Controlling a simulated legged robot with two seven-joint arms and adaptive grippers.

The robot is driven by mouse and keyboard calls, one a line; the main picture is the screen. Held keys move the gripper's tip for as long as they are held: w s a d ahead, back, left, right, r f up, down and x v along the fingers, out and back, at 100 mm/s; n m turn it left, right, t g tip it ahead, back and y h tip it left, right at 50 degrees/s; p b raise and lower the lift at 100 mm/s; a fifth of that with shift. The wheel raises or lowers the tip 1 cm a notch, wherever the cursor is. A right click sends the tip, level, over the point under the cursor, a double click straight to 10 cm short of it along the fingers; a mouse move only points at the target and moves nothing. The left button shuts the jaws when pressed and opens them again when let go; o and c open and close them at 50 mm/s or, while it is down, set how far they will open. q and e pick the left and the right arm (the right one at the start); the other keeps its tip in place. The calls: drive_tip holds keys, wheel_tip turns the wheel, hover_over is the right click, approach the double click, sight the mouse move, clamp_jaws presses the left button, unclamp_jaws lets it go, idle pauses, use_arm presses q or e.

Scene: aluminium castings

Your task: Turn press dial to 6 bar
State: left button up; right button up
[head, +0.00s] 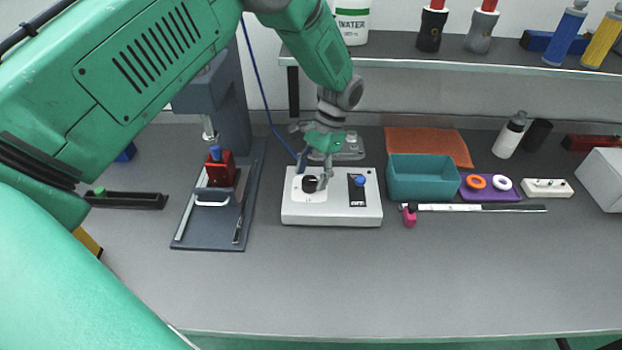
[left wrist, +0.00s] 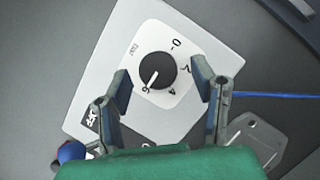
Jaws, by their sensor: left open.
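The press control box (head: 335,212) is white and sits on the bench at centre, with a black dial (head: 310,184) on its left half. In the left wrist view the round black dial (left wrist: 157,68) has a white pointer line that aims down-left at the printed 6. The marks 0, 2 and 4 run round its right side. My left gripper (head: 317,170) is above the box, pointing down at the dial. In the left wrist view its fingers (left wrist: 164,85) are spread apart, one on each side of the dial, with gaps between. My right gripper is out of view.
A blue-knobbed lever on a black plate (head: 357,194) is on the box's right half. A press (head: 212,225) with a red block stands to the left. A teal bin (head: 422,185) and a purple tray (head: 490,194) are on the right. The front of the bench is clear.

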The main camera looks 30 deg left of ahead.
use_arm(q)
drive_tip(key=v, duration=1)
drive_tip(key=shift+w, duration=0.25)
drive_tip(key=shift+r, duration=0.1)
drive_tip(key=shift+s, duration=0.1)
